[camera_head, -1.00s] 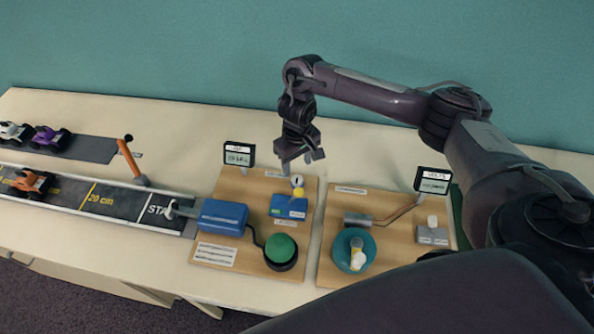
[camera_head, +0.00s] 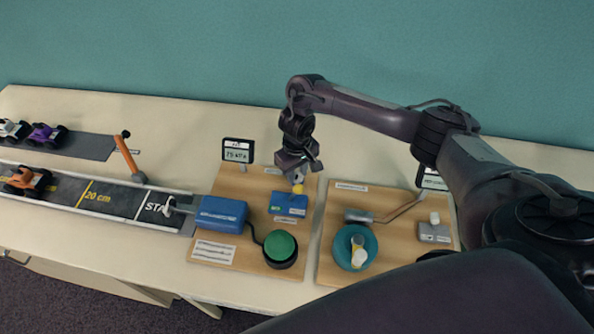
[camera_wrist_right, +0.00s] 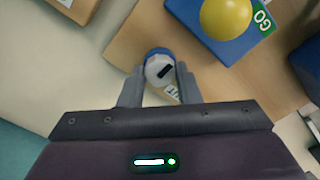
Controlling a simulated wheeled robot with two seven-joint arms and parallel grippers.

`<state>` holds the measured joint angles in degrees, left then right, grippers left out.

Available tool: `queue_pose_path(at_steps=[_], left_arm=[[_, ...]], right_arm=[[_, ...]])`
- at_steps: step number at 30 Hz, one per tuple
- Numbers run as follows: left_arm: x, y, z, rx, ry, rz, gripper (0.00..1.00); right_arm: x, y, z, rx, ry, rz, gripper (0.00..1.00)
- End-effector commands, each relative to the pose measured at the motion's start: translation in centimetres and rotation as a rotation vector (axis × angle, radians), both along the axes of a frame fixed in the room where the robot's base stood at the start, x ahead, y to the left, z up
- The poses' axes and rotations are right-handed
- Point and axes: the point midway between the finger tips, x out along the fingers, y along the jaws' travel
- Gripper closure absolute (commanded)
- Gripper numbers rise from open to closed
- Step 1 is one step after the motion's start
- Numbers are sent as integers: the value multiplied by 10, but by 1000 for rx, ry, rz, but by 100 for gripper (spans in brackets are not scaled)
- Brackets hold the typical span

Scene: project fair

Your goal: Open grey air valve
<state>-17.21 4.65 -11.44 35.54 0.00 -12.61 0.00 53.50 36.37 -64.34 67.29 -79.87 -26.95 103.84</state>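The grey air valve is a round knob (camera_wrist_right: 160,68) with a dark slot-like mark and a blue lower part, seen in the right wrist view. In the head view its pale top (camera_head: 297,178) shows partly under my right gripper (camera_head: 298,166). In the right wrist view the fingers of my right gripper (camera_wrist_right: 160,75) are apart, with the knob between their tips. I cannot tell whether they touch it. My left gripper is not in view.
A yellow ball (camera_wrist_right: 226,16) sits on a blue block close to the valve. A pressure display (camera_head: 238,151) stands behind the board. A green button (camera_head: 280,246) and a blue box (camera_head: 221,214) are in front. Another board with a teal disc (camera_head: 356,247) lies to the right.

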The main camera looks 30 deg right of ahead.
Motion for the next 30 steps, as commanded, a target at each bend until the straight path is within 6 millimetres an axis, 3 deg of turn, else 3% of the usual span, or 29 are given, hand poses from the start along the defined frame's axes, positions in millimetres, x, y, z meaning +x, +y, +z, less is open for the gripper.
queue_pose_path(at_steps=[14, 30], left_arm=[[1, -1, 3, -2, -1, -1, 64], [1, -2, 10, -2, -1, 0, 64]], right_arm=[[0, -1, 1, -1, -1, 80, 93], [1, 0, 1, 1, -1, 544, 93]])
